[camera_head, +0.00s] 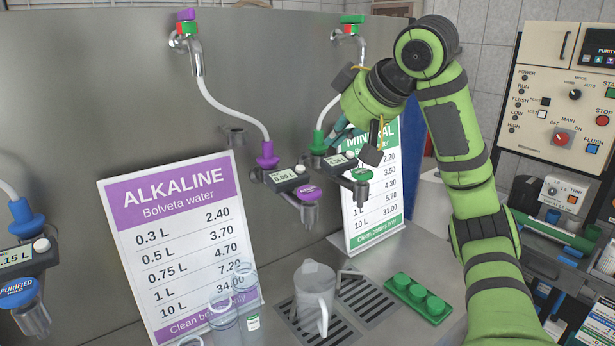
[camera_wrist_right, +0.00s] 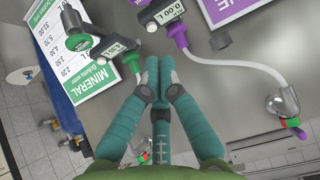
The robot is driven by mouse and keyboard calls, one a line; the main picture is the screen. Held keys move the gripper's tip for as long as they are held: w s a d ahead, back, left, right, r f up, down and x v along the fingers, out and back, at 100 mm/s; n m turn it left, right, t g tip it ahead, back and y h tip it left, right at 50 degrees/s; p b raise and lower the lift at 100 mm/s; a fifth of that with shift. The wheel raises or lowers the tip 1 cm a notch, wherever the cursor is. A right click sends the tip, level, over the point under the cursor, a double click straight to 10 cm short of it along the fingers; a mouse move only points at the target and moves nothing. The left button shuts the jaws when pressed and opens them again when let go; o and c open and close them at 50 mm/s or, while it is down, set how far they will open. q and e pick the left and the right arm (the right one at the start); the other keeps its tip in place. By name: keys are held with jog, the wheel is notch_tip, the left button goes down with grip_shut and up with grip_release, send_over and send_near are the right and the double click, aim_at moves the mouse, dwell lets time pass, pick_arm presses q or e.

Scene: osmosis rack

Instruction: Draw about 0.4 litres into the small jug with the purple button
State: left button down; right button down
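The small jug (camera_head: 314,285), pale and see-through, stands upright on a slotted drip grate (camera_head: 352,338). It is below the purple button (camera_head: 308,192) and its nozzle in the picture; no water shows in it. The purple dispenser's display (camera_head: 286,174) appears to read 0.00 L, also in the wrist view (camera_wrist_right: 175,11). My right gripper (camera_head: 341,127) is up by the green hose, behind and above the purple button. In the right wrist view its teal fingertips (camera_wrist_right: 159,62) are together with nothing seen between them. My left gripper is out of view.
Tall clear containers (camera_head: 223,315) stand left of the jug by the ALKALINE sign (camera_head: 175,225). A green block with round knobs (camera_head: 418,298) lies to its right. The green button (camera_head: 362,174) and MINERAL sign (camera_head: 375,225) are close by. A blue-button dispenser (camera_head: 18,291) is at far left.

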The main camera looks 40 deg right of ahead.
jog(key=shift+f, duration=0.1)
send_over(312, 193)
jog(key=f, duration=0.6)
jog(key=shift+s+f, duration=0.1)
jog(key=shift+s, duration=0.1)
jog(key=f, duration=0.3)
jog(key=shift+w+f, duration=0.2)
jog(key=shift+w, duration=0.05)
jog(key=shift+f, duration=0.65)
